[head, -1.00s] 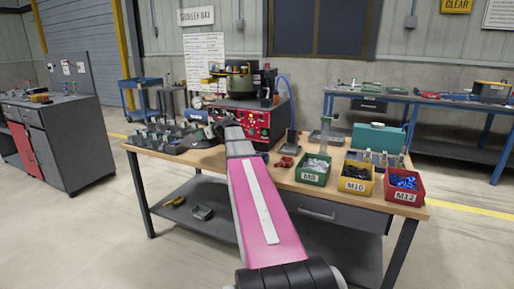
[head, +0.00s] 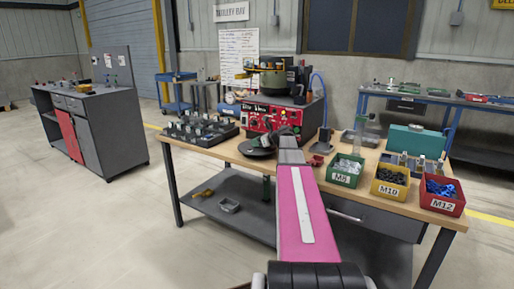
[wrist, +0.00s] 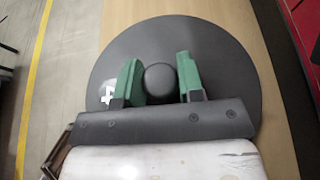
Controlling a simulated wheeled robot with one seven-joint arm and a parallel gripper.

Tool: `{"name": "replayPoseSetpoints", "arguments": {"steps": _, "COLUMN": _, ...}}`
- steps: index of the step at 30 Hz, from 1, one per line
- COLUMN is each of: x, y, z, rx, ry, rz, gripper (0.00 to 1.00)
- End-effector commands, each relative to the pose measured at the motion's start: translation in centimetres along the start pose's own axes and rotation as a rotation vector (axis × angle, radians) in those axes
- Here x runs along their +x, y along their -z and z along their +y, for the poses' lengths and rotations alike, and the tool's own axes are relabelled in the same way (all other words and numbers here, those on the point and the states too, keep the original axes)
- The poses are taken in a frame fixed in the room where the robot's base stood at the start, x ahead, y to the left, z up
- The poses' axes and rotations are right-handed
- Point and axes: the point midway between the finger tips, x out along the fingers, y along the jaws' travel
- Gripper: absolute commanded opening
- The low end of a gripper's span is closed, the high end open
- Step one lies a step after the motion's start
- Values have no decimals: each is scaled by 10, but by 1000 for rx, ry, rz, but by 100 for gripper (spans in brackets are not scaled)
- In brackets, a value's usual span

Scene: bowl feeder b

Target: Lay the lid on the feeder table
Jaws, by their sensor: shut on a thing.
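The lid (wrist: 228,60) is a dark grey round disc with a rounded knob (wrist: 160,80) in its middle. My gripper (wrist: 159,80) has its two green fingers on either side of the knob and is shut on it. In the head view the lid (head: 252,151) is low over the feeder table (head: 222,151), near its front edge and in front of the red feeder base. It looks about level. I cannot tell whether it touches the wood. In the wrist view its left edge reaches past the table edge, over the floor.
The red feeder unit (head: 257,112) with its bowl stands close behind the lid. A dark tray of parts (head: 203,128) is to the left. Green, yellow and red bins, the green one marked M8 (head: 346,170), stand to the right.

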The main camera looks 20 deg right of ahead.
Motion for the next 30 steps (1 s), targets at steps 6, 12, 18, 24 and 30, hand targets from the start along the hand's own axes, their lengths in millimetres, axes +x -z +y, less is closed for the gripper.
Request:
{"name": "replayPoseSetpoints", "arguments": {"steps": 6, "x": 10, "y": 23, "z": 0, "rx": 1, "ry": 1, "rz": 0, "gripper": 2}}
{"name": "replayPoseSetpoints", "arguments": {"steps": 12, "x": 10, "y": 22, "z": 0, "rx": 0, "ry": 1, "rz": 0, "gripper": 2}}
{"name": "replayPoseSetpoints", "arguments": {"steps": 18, "x": 11, "y": 25, "z": 0, "rx": 0, "ry": 0, "rz": 1, "gripper": 55}}
{"name": "replayPoseSetpoints", "arguments": {"steps": 24, "x": 10, "y": 25, "z": 0, "rx": 0, "ry": 0, "rz": 1, "gripper": 61}}
{"name": "replayPoseSetpoints", "arguments": {"steps": 30, "x": 7, "y": 22, "z": 0, "rx": 0, "ry": 1, "rz": 1, "gripper": 61}}
